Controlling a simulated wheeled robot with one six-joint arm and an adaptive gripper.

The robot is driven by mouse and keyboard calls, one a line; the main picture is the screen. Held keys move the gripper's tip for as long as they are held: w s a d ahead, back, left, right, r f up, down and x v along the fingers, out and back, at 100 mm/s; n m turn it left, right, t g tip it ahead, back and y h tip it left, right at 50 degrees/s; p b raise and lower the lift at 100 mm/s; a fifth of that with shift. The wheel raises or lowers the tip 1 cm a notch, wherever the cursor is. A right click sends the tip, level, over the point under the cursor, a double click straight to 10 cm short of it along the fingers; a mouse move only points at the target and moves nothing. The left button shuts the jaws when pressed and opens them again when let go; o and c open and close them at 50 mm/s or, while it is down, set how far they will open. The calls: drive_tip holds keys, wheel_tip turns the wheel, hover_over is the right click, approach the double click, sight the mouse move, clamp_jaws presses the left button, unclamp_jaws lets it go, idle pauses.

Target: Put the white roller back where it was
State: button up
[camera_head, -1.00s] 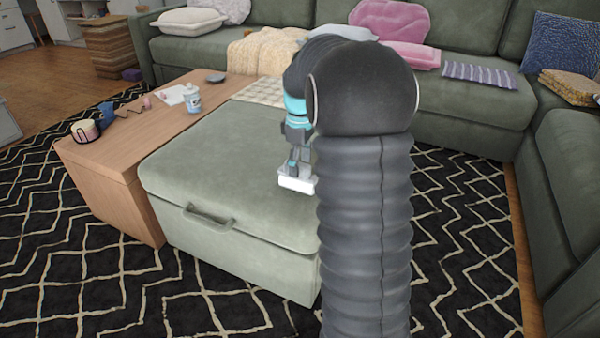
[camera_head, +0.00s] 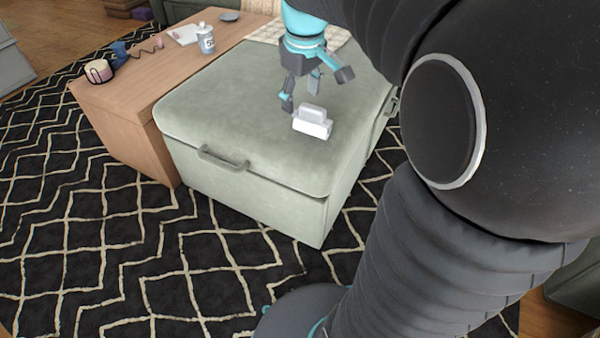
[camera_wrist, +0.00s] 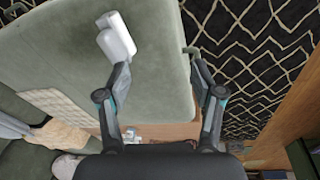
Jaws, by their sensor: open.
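The white roller (camera_head: 312,125) rests on the green ottoman (camera_head: 230,120), towards the right side of its top. It looks like a white cylinder with a paler block-shaped part behind it. In the wrist view the roller (camera_wrist: 117,38) lies at the upper left, just beyond the tip of the left finger. My gripper (camera_head: 315,92) is open and empty, just above and behind the roller in the head view. In the wrist view the fingers of my gripper (camera_wrist: 160,70) are spread, with the ottoman's edge between them. The roller appears apart from the fingers.
A patterned rug (camera_head: 130,260) covers the floor. The ottoman's front top is clear.

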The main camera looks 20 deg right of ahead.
drive_tip(key=s+a+f+m+t, duration=0.1)
drive_tip(key=s+a, duration=0.3)
drive_tip(key=s, duration=0.5)
drive_tip(key=s+a+f+m+t, duration=0.2)
drive_tip(key=s+a+f+m, duration=0.1)
drive_tip(key=s, duration=0.5)
drive_tip(key=shift+s+a+m, duration=0.3)
drive_tip(key=shift+s+a, duration=0.1)
drive_tip(key=shift+a, duration=0.25)
drive_tip(key=shift+r, duration=0.1)
